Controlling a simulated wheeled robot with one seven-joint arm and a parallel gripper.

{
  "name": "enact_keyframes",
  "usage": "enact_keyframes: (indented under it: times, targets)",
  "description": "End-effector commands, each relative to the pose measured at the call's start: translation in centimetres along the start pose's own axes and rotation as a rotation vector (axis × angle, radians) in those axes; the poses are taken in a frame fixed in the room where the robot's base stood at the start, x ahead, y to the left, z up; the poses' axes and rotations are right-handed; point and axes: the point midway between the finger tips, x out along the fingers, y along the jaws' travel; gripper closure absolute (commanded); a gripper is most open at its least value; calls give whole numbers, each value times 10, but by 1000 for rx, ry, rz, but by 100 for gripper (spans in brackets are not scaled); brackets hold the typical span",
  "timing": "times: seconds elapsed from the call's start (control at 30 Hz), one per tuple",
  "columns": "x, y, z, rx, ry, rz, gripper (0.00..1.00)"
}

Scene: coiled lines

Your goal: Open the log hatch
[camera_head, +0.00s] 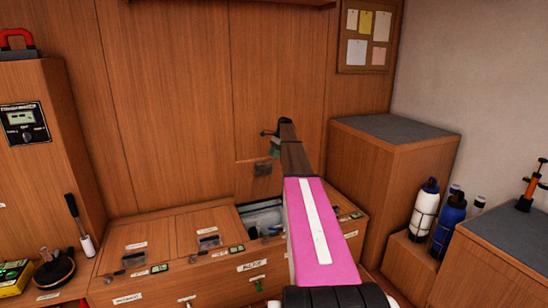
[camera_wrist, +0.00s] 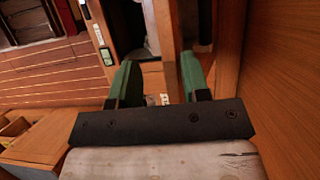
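A wooden bench (camera_head: 215,282) with several lidded hatches runs along the back wall. One hatch right of centre has its lid (camera_head: 255,184) standing up against the wall panel, with a dark latch on it. Its opening (camera_head: 262,214) shows pale contents. The label wording is too small to read surely, so I cannot tell which is the log hatch. My gripper (camera_head: 275,148) is above the raised lid, partly hidden by my pink arm. In the wrist view its green fingers (camera_wrist: 159,75) are apart, with a wooden edge (camera_wrist: 167,45) seen between and beyond them; I see no contact.
Two closed hatch lids (camera_head: 203,230) lie to the left, with small latches and green displays. A wooden cabinet (camera_head: 375,170) stands close on the right. Bottles (camera_head: 449,226) stand in holders further right.

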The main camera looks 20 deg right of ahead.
Motion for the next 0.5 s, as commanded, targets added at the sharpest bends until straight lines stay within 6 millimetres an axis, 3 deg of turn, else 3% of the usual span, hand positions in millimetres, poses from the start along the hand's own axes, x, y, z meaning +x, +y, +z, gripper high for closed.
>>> enact_keyframes:
  times: [0.5]
  targets:
    - [-21,-24,-5,1,0,1,58]
